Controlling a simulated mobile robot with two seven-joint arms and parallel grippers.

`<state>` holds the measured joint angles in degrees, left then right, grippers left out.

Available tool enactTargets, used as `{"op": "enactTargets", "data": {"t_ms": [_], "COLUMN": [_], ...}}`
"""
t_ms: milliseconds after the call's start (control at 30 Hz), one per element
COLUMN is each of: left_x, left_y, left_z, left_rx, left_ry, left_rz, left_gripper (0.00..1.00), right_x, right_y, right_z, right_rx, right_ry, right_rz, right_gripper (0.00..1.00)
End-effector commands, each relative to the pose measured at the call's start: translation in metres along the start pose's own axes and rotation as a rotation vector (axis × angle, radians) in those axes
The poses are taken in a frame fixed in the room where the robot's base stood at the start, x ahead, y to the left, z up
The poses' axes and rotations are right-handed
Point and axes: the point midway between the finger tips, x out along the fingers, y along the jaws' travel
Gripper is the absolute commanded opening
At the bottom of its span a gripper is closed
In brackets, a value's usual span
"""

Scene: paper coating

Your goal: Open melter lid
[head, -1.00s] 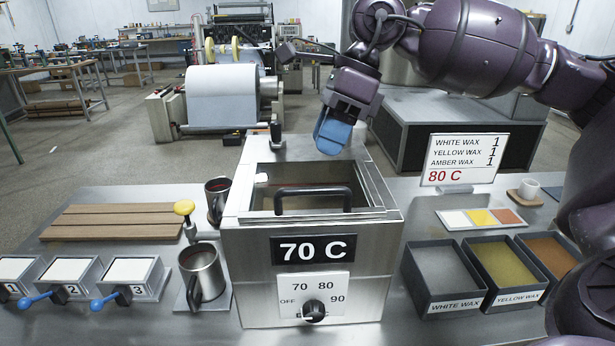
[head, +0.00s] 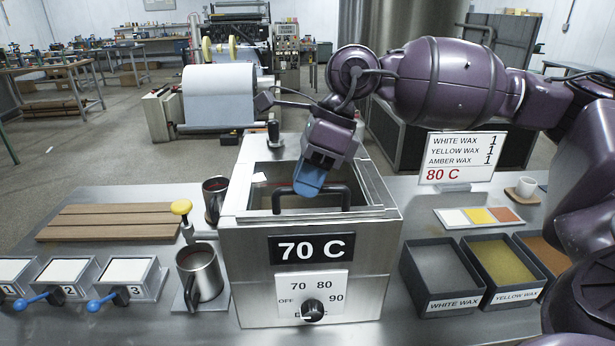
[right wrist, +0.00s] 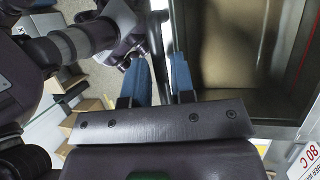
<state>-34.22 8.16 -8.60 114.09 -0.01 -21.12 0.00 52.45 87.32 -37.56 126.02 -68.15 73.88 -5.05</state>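The melter (head: 245,245) is a steel box with a 70 C display in the middle of the bench. Its top shows a dark, rectangular interior; I cannot tell whether a clear lid covers it. A black bar handle (head: 338,190) spans the front part of the top. My right gripper (head: 308,186), with blue fingers, is over the handle and hides part of it in the head view; contact cannot be told. My left gripper is not in view.
A temperature dial (head: 313,310) is on the melter's front. Wax bins (head: 440,275) and a wax sign (head: 460,157) are to the right. Wooden slats (head: 115,220) lie at left.

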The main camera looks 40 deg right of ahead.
Motion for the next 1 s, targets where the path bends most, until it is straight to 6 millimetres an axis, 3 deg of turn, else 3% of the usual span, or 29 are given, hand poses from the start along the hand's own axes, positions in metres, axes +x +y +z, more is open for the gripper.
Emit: {"op": "enactTargets", "data": {"t_ms": [33, 133, 567, 1000], "left_x": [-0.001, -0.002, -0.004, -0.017], "left_y": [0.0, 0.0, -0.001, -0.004], "left_z": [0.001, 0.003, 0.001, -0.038], "left_rx": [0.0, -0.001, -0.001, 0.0], "left_ry": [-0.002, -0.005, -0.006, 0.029], "left_rz": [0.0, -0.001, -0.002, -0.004], "left_gripper": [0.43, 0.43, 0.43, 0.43], "right_x": [0.0, 0.0, -0.006, -0.049], "right_y": [0.0, 0.0, 0.0, -0.004], "right_z": [0.0, 0.0, 0.002, 0.027], "right_rx": [0.0, 0.0, 0.008, 0.101], "right_ry": [0.0, 0.0, 0.0, -0.005], "right_rz": [0.0, 0.0, 0.019, 0.248], "right_gripper": [0.16, 0.0, 0.0, 0.0]}}
